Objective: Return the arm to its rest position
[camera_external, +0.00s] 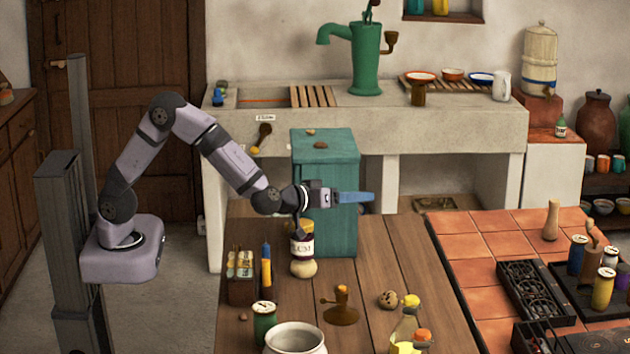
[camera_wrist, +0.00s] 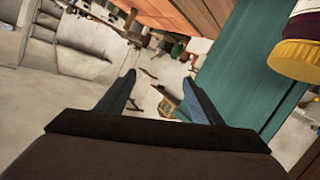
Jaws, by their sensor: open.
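My arm reaches out to the right from its column in the external view, its links bent. My gripper (camera_external: 355,197) points right, level, in front of the teal bin (camera_external: 325,165) and above the wooden table (camera_external: 385,260). The jaws look open and nothing is held between them. In the wrist view my gripper (camera_wrist: 160,88) shows two blue fingers apart, with only distant room between them. The teal bin (camera_wrist: 235,70) fills the right of that view.
A stone sink counter (camera_external: 440,122) with a green pump (camera_external: 365,60) is behind. The air above the table's right side looks clear.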

